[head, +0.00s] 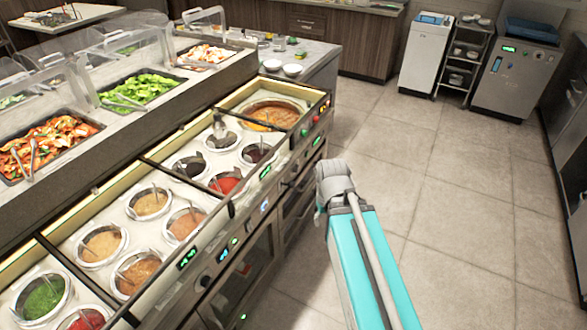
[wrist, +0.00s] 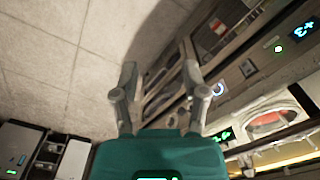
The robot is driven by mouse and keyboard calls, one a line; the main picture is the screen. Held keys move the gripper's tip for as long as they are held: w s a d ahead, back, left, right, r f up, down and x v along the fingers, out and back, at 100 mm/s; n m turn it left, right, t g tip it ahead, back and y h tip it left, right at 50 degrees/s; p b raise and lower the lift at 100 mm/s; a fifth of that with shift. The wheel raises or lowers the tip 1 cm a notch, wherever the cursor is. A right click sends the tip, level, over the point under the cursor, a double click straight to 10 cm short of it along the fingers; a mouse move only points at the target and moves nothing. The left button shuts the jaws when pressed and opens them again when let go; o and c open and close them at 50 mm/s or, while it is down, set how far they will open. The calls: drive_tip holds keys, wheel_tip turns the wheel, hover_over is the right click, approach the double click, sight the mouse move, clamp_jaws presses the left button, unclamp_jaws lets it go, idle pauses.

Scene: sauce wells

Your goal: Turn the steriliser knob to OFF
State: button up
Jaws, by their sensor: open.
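I cannot tell for sure which knob belongs to the steriliser; no OFF marking is readable. A grey-and-steel machine (head: 515,80) with a green display and a blue top stands at the far right. My gripper (wrist: 160,75) is open and empty in the wrist view, its two grey fingers apart. The counter front lies to its right, with a lit white ring (wrist: 218,90). Nothing is between the fingers.
The counter holds several round sauce wells (head: 103,247) and food trays (head: 137,88) behind clear guards. A white machine (head: 425,55) and a small rack (head: 466,55) stand at the back wall. The tiled floor (head: 450,190) right of the counter is clear.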

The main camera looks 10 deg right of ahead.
idle(0.3)
drive_tip(key=o, duration=0.4)
drive_tip(key=shift+f, duration=0.15)
drive_tip(key=m+t+y+b, duration=1.25)
drive_tip(key=m+b, duration=1.25)
drive_tip(key=b, duration=1.5)
approach(299, 170)
drive_tip(key=s+d+g+y, duration=0.1)
drive_tip(key=s+d+y, duration=0.1)
drive_tip(key=d, duration=0.2)
drive_tip(key=shift+d+f+h, duration=0.1)
drive_tip(key=shift+h, duration=0.15)
drive_tip(key=shift+w, duration=0.1)
drive_tip(key=x, duration=1.3)
drive_tip(key=shift+w+a, duration=0.15)
drive_tip(key=shift+a, duration=0.2)
